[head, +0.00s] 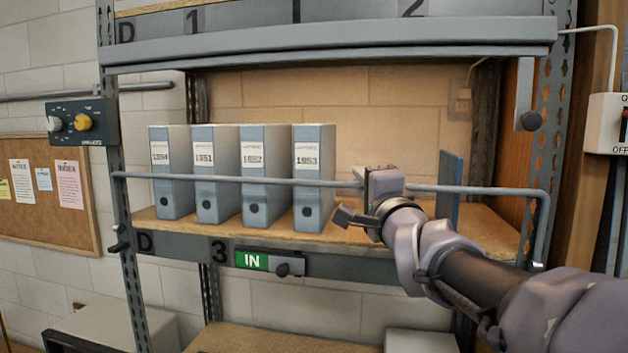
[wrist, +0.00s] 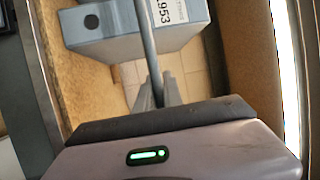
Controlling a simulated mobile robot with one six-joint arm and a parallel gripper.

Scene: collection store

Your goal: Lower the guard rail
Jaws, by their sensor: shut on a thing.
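The guard rail (head: 260,181) is a thin grey bar. It runs across the front of the shelf marked D 3, at about mid-height of the binders, and bends down at its right end. My gripper (head: 358,178) is shut on the rail, right of the binder marked 1953. In the wrist view the rail (wrist: 146,45) runs up from between the fingers (wrist: 157,92). The fingertips are partly hidden in the head view by the gripper body.
Several blue-grey binders (head: 314,165) stand upright behind the rail. A thin blue upright (head: 450,188) stands right of my gripper. A green IN slider (head: 252,260) sits on the shelf's front edge. A grey bar (head: 330,42) crosses above. A knob box (head: 82,122) is at left.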

